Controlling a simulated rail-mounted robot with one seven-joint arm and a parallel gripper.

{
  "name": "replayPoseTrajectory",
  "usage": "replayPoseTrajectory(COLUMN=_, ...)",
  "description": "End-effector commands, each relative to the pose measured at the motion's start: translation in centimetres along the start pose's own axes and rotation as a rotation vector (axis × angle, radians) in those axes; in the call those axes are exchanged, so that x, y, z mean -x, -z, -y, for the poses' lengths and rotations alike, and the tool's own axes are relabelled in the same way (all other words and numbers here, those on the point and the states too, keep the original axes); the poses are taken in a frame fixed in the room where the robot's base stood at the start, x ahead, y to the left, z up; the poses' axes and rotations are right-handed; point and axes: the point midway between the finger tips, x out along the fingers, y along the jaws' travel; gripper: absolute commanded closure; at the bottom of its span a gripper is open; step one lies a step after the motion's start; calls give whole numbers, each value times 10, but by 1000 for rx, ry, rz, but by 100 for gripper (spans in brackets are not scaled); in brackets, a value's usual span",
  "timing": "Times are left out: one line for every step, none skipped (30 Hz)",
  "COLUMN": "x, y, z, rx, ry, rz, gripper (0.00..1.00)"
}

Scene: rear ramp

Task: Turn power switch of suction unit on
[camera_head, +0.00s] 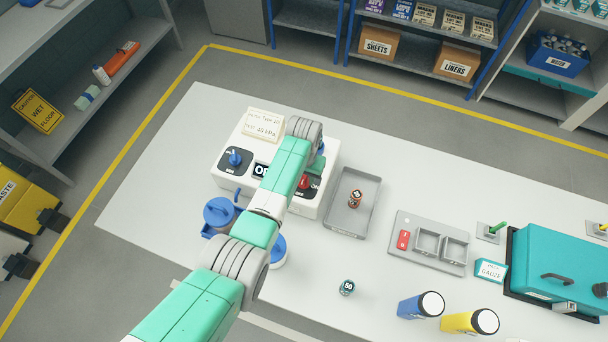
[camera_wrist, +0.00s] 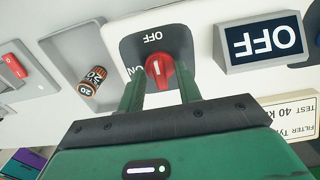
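The white suction unit (camera_head: 322,200) stands on the bench, partly hidden by my arm. Its red power switch (camera_wrist: 158,71), a rotary knob on a dark plate (camera_wrist: 128,47), has its white mark lined up toward the OFF label; ON is to its left in the wrist view. The unit's display (camera_wrist: 262,42) reads OFF, upside down there. My gripper (camera_wrist: 160,88) is open and empty, its fingers apart on either side of the knob. I cannot tell whether either finger touches it. In the head view the red knob (camera_head: 304,182) shows beside my arm, which hides most of the gripper.
A blue knob (camera_head: 235,158) sits on the unit's left side, with a filter label (camera_head: 263,124) behind. Blue-lidded jars (camera_head: 219,212) stand in front. Bench space beyond the unit is clear.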

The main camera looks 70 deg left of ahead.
Motion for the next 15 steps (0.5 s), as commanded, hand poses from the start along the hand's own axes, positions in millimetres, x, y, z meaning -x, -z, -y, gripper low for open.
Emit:
replayPoseTrajectory(x=0, y=0, z=0, rx=0, ry=0, rz=-1, gripper=65)
replayPoseTrajectory(x=0, y=0, z=0, rx=0, ry=0, rz=0, gripper=65)
replayPoseTrajectory(x=0, y=0, z=0, rx=0, ry=0, rz=0, gripper=65)
replayPoseTrajectory(x=0, y=0, z=0, rx=0, ry=0, rz=0, gripper=65)
replayPoseTrajectory(x=0, y=0, z=0, rx=0, ry=0, rz=0, gripper=71)
replayPoseTrajectory(x=0, y=0, z=0, rx=0, ry=0, rz=0, gripper=79)
replayPoseTrajectory(x=0, y=0, z=0, rx=0, ry=0, rz=0, gripper=85)
replayPoseTrajectory(x=0, y=0, z=0, rx=0, ry=0, rz=0, gripper=91)
replayPoseTrajectory(x=0, y=0, z=0, rx=0, ry=0, rz=0, gripper=99)
replayPoseTrajectory(x=0, y=0, z=0, rx=0, ry=0, rz=0, gripper=100)
replayPoseTrajectory(x=0, y=0, z=0, rx=0, ry=0, rz=0, gripper=100)
replayPoseTrajectory(x=0, y=0, z=0, rx=0, ry=0, rz=0, gripper=100)
replayPoseTrajectory(x=0, y=0, z=0, rx=0, ry=0, rz=0, gripper=100)
replayPoseTrajectory(x=0, y=0, z=0, rx=1, ry=0, rz=0, gripper=100)
replayPoseTrajectory(x=0, y=0, z=0, rx=3, ry=0, rz=0, gripper=100)
